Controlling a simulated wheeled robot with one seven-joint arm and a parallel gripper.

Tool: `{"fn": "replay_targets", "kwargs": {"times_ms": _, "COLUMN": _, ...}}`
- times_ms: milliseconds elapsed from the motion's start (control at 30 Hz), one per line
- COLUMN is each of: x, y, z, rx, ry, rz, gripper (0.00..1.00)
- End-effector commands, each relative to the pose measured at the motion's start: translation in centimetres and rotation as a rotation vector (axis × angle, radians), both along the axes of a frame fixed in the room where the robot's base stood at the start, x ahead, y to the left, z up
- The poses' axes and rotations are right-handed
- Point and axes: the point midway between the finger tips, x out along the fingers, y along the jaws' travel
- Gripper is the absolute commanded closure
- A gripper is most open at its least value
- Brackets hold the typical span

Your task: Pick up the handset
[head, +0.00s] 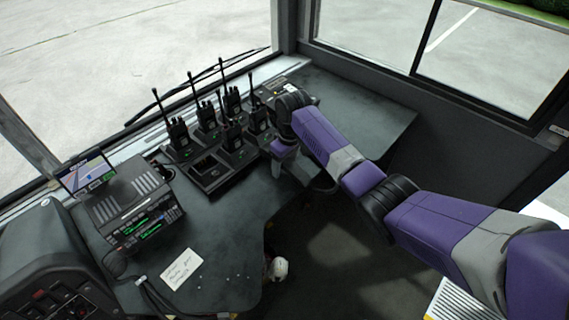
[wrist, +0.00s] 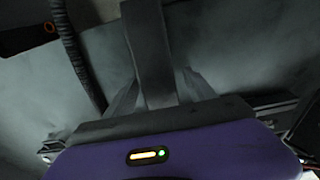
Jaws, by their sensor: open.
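My gripper (head: 286,152) is low over the right part of the dark desk, right of the radio charger; its fingertips are hard to make out in the head view. In the wrist view my gripper (wrist: 160,88) is open, its dark fingers apart. A long dark bar (wrist: 147,40) runs up from between them, with a coiled cord (wrist: 72,50) to its left. The bar may be the handset, but the dim picture does not settle this, nor whether the fingers touch it. Several upright black radios (head: 180,137) with antennas stand in the charger left of my gripper.
The charger (head: 207,172) has an empty front slot. A radio console (head: 130,215) with green displays and a small screen (head: 86,175) stand at left. A handwritten note (head: 182,268) lies near the desk's front edge. The desk's right end (head: 375,125) is clear.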

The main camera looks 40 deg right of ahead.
Motion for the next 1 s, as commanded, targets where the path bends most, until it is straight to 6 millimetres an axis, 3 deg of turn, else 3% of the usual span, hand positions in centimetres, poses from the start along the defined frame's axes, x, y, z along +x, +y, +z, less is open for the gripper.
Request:
{"fn": "replay_targets", "kwargs": {"times_ms": 67, "x": 0.0, "y": 0.0, "z": 0.0, "rx": 0.0, "ry": 0.0, "rz": 0.0, "gripper": 0.38}}
{"fn": "replay_targets", "kwargs": {"times_ms": 300, "x": 0.0, "y": 0.0, "z": 0.0, "rx": 0.0, "ry": 0.0, "rz": 0.0, "gripper": 0.85}}
{"fn": "replay_targets", "kwargs": {"times_ms": 400, "x": 0.0, "y": 0.0, "z": 0.0, "rx": 0.0, "ry": -0.001, "rz": 0.0, "gripper": 1.0}}
{"fn": "replay_targets", "kwargs": {"times_ms": 767, "x": 0.1, "y": 0.0, "z": 0.4, "rx": -0.001, "ry": -0.003, "rz": 0.0, "gripper": 1.0}}
{"fn": "replay_targets", "kwargs": {"times_ms": 1000, "x": 0.2, "y": 0.0, "z": 3.2, "rx": -0.002, "ry": -0.006, "rz": 0.0, "gripper": 1.0}}
